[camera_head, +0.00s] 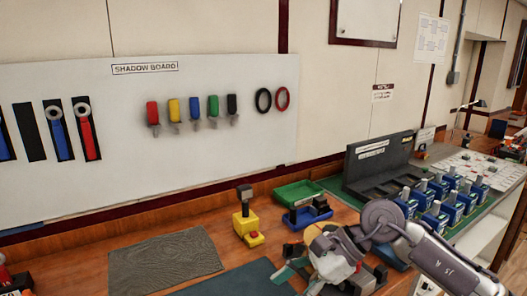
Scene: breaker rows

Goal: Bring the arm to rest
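My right arm comes in from the lower right. Its gripper (332,262) is over the front part of the wooden bench (160,239), near the dark mat (240,281). The wrist and arm links cover part of it, so I cannot tell whether its fingers are open or shut, or whether they hold anything. My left gripper does not show clearly in this view.
Behind the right gripper are a yellow device (245,229), a green tray (298,193) and a blue tray (306,216). Several blue breakers (452,208) stand in rows to the right. A grey mat (163,262) lies clear at left. The shadow board (100,120) hangs behind.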

